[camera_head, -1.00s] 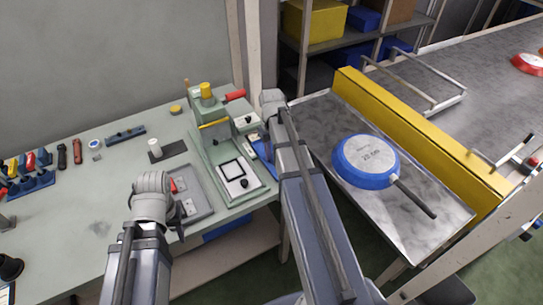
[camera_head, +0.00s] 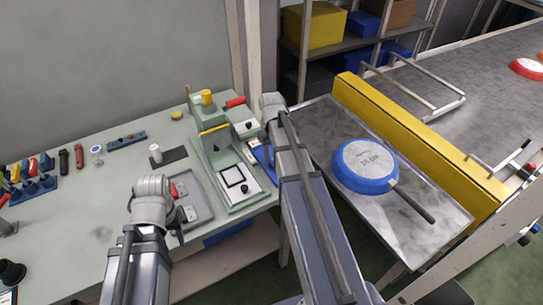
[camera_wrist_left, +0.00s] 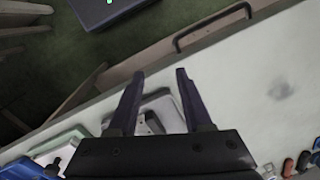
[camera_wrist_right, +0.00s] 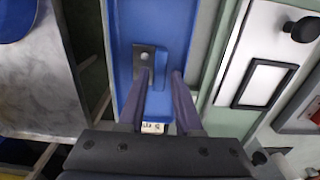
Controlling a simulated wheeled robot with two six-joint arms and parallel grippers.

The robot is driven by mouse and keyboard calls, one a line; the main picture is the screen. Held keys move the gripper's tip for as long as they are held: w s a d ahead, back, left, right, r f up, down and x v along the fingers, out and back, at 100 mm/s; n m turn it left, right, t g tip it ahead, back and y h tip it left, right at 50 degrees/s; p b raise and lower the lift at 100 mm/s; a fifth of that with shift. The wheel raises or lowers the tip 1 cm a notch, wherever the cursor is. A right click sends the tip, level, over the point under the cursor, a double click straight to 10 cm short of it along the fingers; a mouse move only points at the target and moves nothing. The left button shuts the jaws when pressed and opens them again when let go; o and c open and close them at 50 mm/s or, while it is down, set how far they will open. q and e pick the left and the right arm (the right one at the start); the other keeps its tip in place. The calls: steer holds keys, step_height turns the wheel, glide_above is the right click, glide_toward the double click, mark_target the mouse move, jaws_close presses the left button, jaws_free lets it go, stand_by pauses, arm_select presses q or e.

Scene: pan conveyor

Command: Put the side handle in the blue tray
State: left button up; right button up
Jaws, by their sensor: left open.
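The blue tray (camera_head: 262,155) lies at the right edge of the workbench, partly hidden by my right arm. The right wrist view shows the tray (camera_wrist_right: 190,30) close up. In it is a small dark bracket-like piece with a round light spot, which looks like the side handle (camera_wrist_right: 145,52); its near end is partly hidden by a finger. My right gripper (camera_wrist_right: 161,80) is over the tray, its fingers apart with a narrow gap, one fingertip overlapping the dark piece. My left gripper (camera_wrist_left: 160,80) is open and empty, near the bench's front edge by a grey tray (camera_wrist_left: 165,110).
A green press fixture (camera_head: 225,160) stands beside the blue tray. A blue pan (camera_head: 364,166) with a dark handle lies on the metal side table, bounded by a yellow rail (camera_head: 420,140). A red pan (camera_head: 525,68) sits on the conveyor behind. Several tools lie at the bench's left.

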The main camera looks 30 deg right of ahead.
mark_target(271, 162)
step_height(271, 162, up, 11)
steer(key=p, duration=1)
steer(key=shift+f, duration=0.1)
steer(key=s+a+n, duration=0.1)
steer(key=s+a, duration=0.4)
steer(key=a, duration=0.4)
steer(key=s+a+n, duration=0.1)
steer(key=s+a, duration=0.4)
steer(key=a, duration=0.3)
steer(key=s+a+n+h, duration=0.1)
steer(key=s+a, duration=0.4)
steer(key=a, duration=0.4)
steer(key=shift+a, duration=0.3)
